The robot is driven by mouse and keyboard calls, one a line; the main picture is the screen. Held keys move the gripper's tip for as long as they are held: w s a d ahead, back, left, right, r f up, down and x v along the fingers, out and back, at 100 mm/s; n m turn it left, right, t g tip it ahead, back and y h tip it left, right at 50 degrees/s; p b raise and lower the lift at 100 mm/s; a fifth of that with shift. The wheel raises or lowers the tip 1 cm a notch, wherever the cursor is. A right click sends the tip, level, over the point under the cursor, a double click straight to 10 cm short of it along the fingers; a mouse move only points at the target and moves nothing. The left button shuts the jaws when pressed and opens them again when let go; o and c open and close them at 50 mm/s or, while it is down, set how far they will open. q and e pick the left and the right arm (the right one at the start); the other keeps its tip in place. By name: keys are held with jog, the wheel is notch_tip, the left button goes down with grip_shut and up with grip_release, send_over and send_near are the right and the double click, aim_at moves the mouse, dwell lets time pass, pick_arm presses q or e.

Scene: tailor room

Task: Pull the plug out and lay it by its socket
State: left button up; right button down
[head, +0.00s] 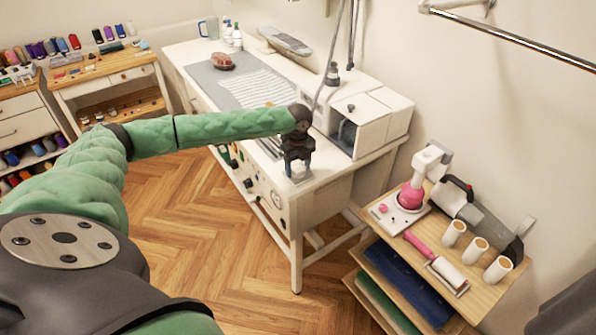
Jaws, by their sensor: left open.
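My left arm reaches in from the left, and my left gripper (299,173) hangs open, pointing down, at the front edge of the long white worktable (335,178). The gripper is in front of the white boxy machine's left end. I see nothing held between its fingers. I cannot make out a plug or its socket; the gripper and forearm hide part of the table top and front. Small round dark and coloured fittings (248,183) show on the table's front, too small to tell apart. My right gripper is not in view.
The white machine (385,125) stands at the table's right end. A striped cloth (258,88) lies on a grey mat. At right, a wooden shelf unit (490,293) holds a pink-based device, a roller and several white rolls. The wooden floor (190,225) in the middle is clear.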

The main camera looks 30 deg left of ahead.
aim_at(298, 168)
pick_arm(q)
jog(key=shift+p, duration=0.5)
dwell(0.5)
grip_shut()
jog(key=shift+r, duration=0.1)
jog(key=shift+r, duration=0.1)
jog(key=shift+r+p, duration=2.8)
jog(key=shift+p, duration=0.1)
